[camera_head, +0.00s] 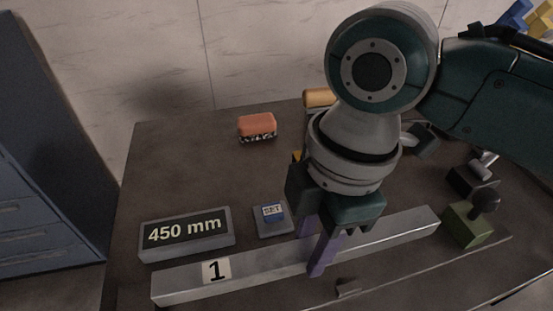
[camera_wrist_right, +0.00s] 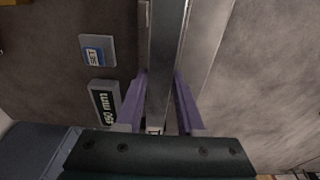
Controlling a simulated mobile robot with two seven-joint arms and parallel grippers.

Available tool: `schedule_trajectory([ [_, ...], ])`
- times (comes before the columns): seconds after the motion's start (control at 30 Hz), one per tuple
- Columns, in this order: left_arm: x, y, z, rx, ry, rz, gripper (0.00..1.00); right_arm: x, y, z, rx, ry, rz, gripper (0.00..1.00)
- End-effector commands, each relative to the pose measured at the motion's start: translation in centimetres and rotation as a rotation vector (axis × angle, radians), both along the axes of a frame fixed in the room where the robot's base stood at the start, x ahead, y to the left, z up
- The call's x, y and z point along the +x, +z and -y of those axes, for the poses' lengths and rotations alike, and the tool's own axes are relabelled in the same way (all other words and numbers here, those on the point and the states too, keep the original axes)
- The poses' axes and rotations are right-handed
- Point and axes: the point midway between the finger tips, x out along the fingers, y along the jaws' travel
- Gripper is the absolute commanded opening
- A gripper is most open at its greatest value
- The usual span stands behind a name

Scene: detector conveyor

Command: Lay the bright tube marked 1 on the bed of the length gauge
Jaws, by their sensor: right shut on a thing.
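The bright square tube marked 1 (camera_head: 390,228) runs across the front of the dark table in the head view, its label near its left end. It also shows in the wrist view (camera_wrist_right: 166,50), running between the fingers. My right gripper (camera_head: 318,252), with purple fingers, is shut on the tube near its middle. The length gauge shows as a display reading 450 mm (camera_head: 187,232) and a blue SET button (camera_head: 272,214) behind the tube. The gauge bed is mostly hidden by the tube and gripper, and I cannot tell whether the tube touches it. My left gripper is out of view.
A green block with a dark knob (camera_head: 464,226) stands by the tube's right end. An orange and speckled block (camera_head: 257,127) lies at the back of the table. A blue drawer cabinet (camera_head: 45,150) stands at the left. The table's back left is clear.

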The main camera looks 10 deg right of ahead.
Motion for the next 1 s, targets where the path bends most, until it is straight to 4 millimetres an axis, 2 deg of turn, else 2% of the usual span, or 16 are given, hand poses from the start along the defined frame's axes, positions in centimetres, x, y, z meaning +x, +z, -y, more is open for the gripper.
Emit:
schedule_trajectory([
  [0.03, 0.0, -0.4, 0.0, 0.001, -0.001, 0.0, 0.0, 0.0, -1.1, 0.0, 0.0, 0.0, 0.001, 0.0],
  [0.1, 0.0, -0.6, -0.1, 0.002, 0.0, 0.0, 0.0, 0.0, -2.0, -0.1, 0.001, -0.001, 0.002, 0.0],
  [0.27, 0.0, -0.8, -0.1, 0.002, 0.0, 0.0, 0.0, 0.1, -3.1, 0.0, 0.001, 0.0, 0.002, 0.0],
  [0.5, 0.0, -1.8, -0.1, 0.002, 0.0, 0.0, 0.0, 0.1, -6.2, 0.0, 0.001, -0.001, 0.002, 0.0],
  [0.93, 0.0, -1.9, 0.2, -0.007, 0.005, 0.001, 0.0, 0.1, -6.8, 0.0, 0.001, 0.0, 0.003, 0.0],
  [0.97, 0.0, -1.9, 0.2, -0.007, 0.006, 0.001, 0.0, 0.0, -6.9, 0.0, -0.001, 0.0, 0.001, 0.38],
  [1.0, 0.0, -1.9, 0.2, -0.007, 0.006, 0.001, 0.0, 0.0, -6.8, 0.0, -0.001, 0.0, 0.001, 0.43],
])
